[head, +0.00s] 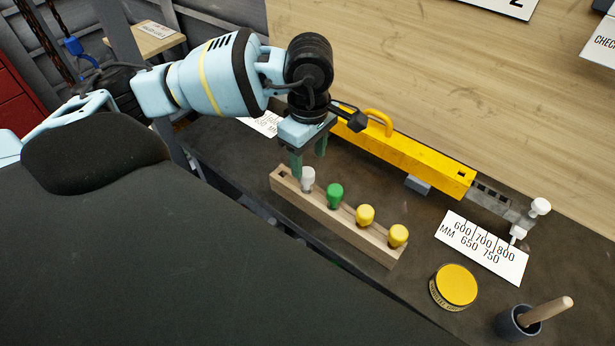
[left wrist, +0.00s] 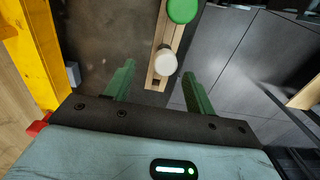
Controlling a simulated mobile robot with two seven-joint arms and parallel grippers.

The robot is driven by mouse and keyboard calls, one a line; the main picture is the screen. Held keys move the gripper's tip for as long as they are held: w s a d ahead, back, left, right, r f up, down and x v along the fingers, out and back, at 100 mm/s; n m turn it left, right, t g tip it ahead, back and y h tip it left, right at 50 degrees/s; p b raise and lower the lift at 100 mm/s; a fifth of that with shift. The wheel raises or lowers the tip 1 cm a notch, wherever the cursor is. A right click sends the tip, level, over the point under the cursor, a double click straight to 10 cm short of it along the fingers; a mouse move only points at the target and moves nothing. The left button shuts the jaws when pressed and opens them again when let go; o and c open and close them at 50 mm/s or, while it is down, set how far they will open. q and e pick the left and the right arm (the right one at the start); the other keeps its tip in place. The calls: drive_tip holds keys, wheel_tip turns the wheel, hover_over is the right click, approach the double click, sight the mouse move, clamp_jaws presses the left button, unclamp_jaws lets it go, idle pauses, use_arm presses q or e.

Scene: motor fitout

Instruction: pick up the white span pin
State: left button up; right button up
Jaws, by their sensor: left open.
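The white span pin (head: 308,178) stands upright in the wooden rack (head: 328,216), at its left end beside a green pin (head: 335,194). In the left wrist view the white pin (left wrist: 165,62) shows from above, lying between the lines of the two fingers, just beyond their tips. My left gripper (head: 308,166) is open and empty, fingers pointing down over the left end of the rack. In the left wrist view its green fingers (left wrist: 158,80) are spread wide. The pin's shaft is hidden in the rack. My right gripper is not in view.
Two yellow pins (head: 366,215) (head: 398,235) stand farther right in the rack. A yellow bar tool (head: 420,160) lies behind it. A scale card (head: 483,247), a yellow-lidded tin (head: 455,286) and a dark cup with a wooden handle (head: 519,322) are at the right.

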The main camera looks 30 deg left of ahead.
sight(307, 171)
use_arm(q)
drive_tip(key=shift+s+f, duration=0.1)
drive_tip(key=shift+f, duration=0.05)
drive_tip(key=f, duration=0.4)
drive_tip(key=shift+s+f+p, duration=0.1)
drive_tip(key=shift+s+p, duration=0.15)
drive_tip(key=shift+p, duration=0.1)
drive_tip(key=shift+f, duration=0.35)
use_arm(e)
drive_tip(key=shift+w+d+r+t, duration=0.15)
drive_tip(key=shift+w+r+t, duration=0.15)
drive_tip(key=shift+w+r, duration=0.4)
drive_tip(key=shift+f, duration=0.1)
use_arm(q)
drive_tip(key=c, duration=1.1)
drive_tip(key=shift+o, duration=0.2)
drive_tip(key=shift+r, duration=0.1)
wheel_tip(307, 171, up, 10)
drive_tip(key=shift+f, duration=0.1)
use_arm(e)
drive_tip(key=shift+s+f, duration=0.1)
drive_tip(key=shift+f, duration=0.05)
